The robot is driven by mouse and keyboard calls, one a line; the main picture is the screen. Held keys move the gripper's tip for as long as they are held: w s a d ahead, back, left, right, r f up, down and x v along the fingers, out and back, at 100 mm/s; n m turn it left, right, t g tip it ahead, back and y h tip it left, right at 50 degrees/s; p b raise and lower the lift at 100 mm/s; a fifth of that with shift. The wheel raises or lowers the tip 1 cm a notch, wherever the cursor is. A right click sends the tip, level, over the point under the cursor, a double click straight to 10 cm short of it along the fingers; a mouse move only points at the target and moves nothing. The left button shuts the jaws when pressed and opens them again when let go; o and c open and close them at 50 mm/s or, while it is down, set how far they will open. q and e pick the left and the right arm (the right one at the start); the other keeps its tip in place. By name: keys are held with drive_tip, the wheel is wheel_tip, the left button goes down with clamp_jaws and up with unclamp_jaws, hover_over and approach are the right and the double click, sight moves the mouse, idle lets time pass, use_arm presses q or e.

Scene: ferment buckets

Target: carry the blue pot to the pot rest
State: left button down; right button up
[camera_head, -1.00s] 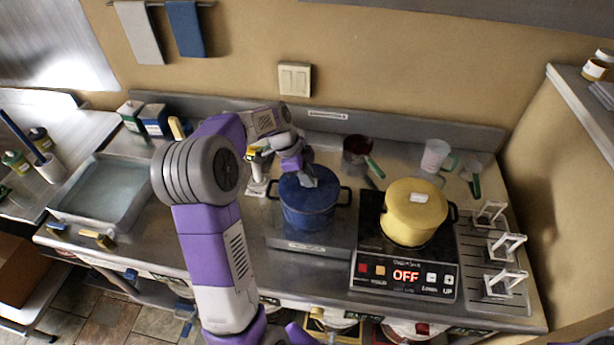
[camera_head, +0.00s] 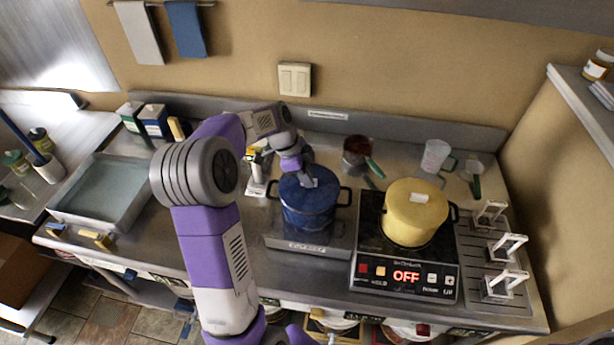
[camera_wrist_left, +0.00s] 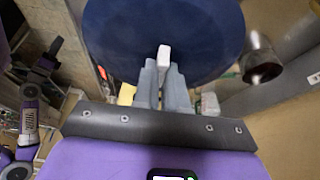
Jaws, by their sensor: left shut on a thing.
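The blue pot (camera_head: 308,207) stands with its lid on a low metal plate (camera_head: 300,246), left of the hot plate. I cannot tell whether that plate is the pot rest. My left gripper (camera_head: 308,181) is over the top of the pot and shut on the light lid knob. In the left wrist view the gripper (camera_wrist_left: 163,85) has both fingers closed around the pale knob (camera_wrist_left: 163,56), with the blue lid (camera_wrist_left: 195,30) filling the top. My right gripper does not show clearly in any view.
A yellow pot (camera_head: 413,214) stands on the hot plate (camera_head: 405,275), whose display reads OFF. White racks (camera_head: 505,248) are at the right. A dark red saucepan (camera_head: 357,150) and a measuring cup (camera_head: 436,157) stand behind. A grey basin (camera_head: 100,195) is at the left.

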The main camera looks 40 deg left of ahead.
use_arm(q)
drive_tip(key=c, duration=0.6)
unclamp_jaws()
drive_tip(key=shift+r+p, duration=2.3)
drive_tip(key=shift+r, duration=1.25)
drive_tip(key=shift+c, duration=0.6)
clamp_jaws()
